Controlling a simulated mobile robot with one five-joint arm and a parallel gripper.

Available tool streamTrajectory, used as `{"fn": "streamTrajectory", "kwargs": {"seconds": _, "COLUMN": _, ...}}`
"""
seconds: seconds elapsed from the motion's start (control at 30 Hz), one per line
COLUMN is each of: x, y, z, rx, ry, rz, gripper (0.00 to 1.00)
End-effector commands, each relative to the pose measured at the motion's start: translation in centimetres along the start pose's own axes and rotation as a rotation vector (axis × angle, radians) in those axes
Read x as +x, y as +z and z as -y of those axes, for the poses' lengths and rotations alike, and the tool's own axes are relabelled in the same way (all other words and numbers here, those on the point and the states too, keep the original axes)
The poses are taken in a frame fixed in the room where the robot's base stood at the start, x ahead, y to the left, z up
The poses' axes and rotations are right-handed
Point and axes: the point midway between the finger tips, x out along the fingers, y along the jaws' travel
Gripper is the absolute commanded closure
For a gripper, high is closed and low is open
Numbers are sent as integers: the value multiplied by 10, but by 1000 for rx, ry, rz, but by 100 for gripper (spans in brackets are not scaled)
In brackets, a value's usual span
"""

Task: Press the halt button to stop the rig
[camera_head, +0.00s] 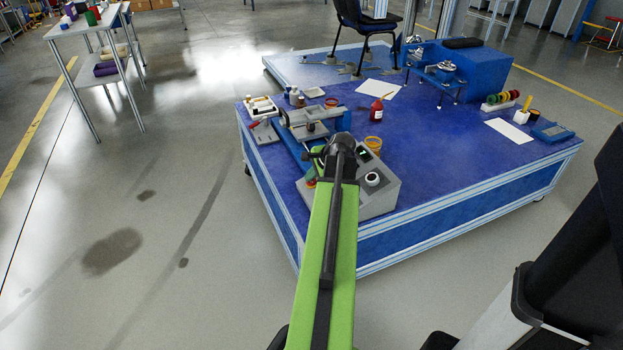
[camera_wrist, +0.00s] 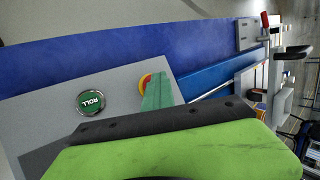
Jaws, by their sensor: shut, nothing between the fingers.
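A grey control box (camera_head: 378,198) stands at the near edge of the blue rig table. The halt button, red with a yellow ring (camera_wrist: 145,80), shows in the wrist view on the box's grey face, partly covered by my gripper (camera_wrist: 158,92). My gripper is shut and empty, its green fingertips over or just beside the button; I cannot tell whether they touch it. A green button marked ROLL (camera_wrist: 91,100) sits to the left of it in the wrist view. In the head view my arm hides part of the box.
The blue table (camera_head: 440,170) carries a grey clamp device (camera_head: 310,122), a red bottle (camera_head: 376,110), papers (camera_head: 507,134) and a blue machine (camera_head: 470,68). A chair (camera_head: 366,25) stands behind. A shelf table (camera_head: 90,27) stands at the left; the floor between is clear.

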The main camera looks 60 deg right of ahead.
Motion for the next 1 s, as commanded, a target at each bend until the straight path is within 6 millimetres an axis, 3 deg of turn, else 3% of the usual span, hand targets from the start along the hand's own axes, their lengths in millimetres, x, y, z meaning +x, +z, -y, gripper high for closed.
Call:
{"fn": "streamTrajectory", "kwargs": {"seconds": 0.57, "x": -43, "y": 29, "z": 31, "rx": -1, "ry": 0, "rz": -1, "gripper": 100}}
{"fn": "streamTrajectory", "kwargs": {"seconds": 1.0, "x": -42, "y": 31, "z": 31, "rx": 0, "ry": -1, "rz": 0, "gripper": 100}}
